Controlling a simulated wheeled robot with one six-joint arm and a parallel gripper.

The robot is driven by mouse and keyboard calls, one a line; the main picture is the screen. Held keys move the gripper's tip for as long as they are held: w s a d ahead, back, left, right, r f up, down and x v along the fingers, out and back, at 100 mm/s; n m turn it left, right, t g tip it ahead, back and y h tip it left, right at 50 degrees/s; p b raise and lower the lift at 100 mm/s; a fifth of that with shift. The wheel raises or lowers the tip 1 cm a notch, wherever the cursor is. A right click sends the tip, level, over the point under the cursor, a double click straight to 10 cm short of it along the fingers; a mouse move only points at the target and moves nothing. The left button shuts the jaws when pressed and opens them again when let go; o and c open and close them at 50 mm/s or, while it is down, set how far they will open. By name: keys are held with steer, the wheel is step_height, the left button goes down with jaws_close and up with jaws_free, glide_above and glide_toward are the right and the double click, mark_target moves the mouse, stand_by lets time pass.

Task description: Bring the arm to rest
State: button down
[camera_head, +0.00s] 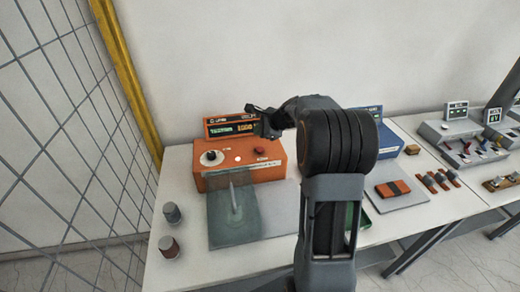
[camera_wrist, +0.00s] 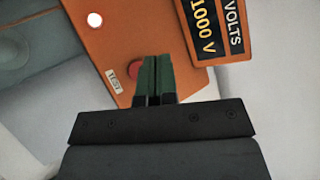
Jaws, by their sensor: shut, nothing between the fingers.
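My arm reaches up from the bottom of the head view and bends over at the top. My gripper (camera_wrist: 155,68) shows in the wrist view with its two green-tipped fingers together and nothing between them. In the head view the gripper end (camera_head: 264,118) is dark and hovers in front of the display of the orange tester (camera_head: 240,178). In the wrist view the orange tester (camera_wrist: 115,45) lies beyond the fingertips, with a red button (camera_wrist: 136,68) beside them and a lit white lamp (camera_wrist: 94,20). Whether the fingers touch the tester cannot be told.
A clear cover box (camera_head: 233,215) stands before the tester. Two small cylinders (camera_head: 170,229) sit at the table's left edge. A blue device (camera_head: 372,135) is partly hidden behind my arm. Right are a grey plate with an orange part (camera_head: 393,188) and more devices. A mesh fence (camera_head: 70,120) stands left.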

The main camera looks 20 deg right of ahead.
stand_by(0.3)
steer(key=shift+n, duration=0.5)
steer(key=s+f+n, duration=0.1)
steer(key=s+f+n+g, duration=0.1)
steer(key=s, duration=0.1)
steer(key=s+f+n+g, duration=0.1)
steer(key=shift+s+a+f+n, duration=0.2)
steer(key=shift+a+f+n, duration=0.1)
steer(key=shift+a, duration=0.1)
steer(key=s+a+r+n+h, duration=0.1)
steer(key=s+a+r+n, duration=0.1)
steer(key=s+n, duration=0.3)
steer(key=s+a+r+n+h, duration=0.2)
steer(key=s+a+n, duration=0.3)
steer(key=s, duration=0.6)
steer(key=s+a+r+n+g+h, duration=0.1)
steer(key=s+a+r+n, duration=0.2)
steer(key=s+n, duration=0.3)
steer(key=shift+s+a+h, duration=0.3)
steer(key=shift+s+a, duration=0.1)
steer(key=shift+s, duration=0.55)
